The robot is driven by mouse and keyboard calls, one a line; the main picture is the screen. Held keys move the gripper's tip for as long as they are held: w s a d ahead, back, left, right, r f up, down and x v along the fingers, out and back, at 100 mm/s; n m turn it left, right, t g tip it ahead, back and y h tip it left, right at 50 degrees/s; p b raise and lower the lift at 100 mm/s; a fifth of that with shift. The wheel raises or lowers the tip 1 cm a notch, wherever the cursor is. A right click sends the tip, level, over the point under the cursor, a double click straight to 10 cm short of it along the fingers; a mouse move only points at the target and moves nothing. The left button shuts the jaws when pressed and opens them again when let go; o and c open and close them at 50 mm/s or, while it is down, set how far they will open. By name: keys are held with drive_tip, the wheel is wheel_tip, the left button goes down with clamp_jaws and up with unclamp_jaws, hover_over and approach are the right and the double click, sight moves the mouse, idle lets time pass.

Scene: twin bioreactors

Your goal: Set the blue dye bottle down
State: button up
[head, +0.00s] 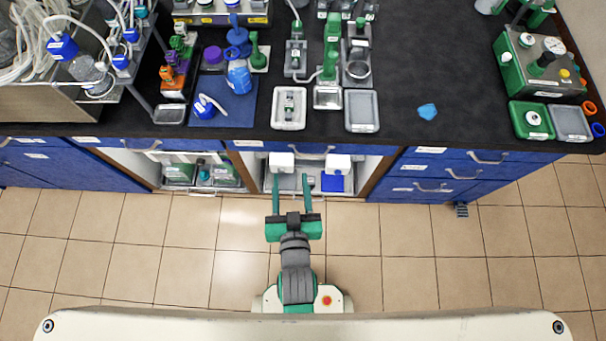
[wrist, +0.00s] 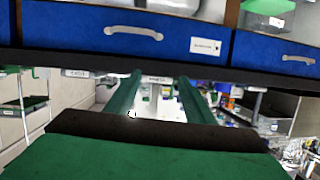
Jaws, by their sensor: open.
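A bottle with blue liquid (head: 239,77), likely the blue dye bottle, stands on the blue mat (head: 238,112) on the black bench, at the upper left of the head view. My gripper (head: 291,185) is open and empty, with its two green fingers apart. It is low in front of the bench, by the open cabinet bay, right of the bottle and well away from it. The wrist view shows the same open fingers (wrist: 158,82) with nothing held between them. The bottle is not seen in the wrist view.
A blue-capped vessel with a tube (head: 205,106) is on the mat's left part. Grey trays (head: 362,111) and green-topped equipment stand right of the mat. Blue drawers (head: 470,170) line the bench front.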

drive_tip(key=s+d+r+h, duration=0.1)
drive_tip(key=s+d, duration=0.2)
drive_tip(key=s, duration=1.2)
drive_tip(key=shift+r+t, duration=0.3)
drive_tip(key=shift+s+d, duration=0.1)
drive_tip(key=shift+s, duration=0.05)
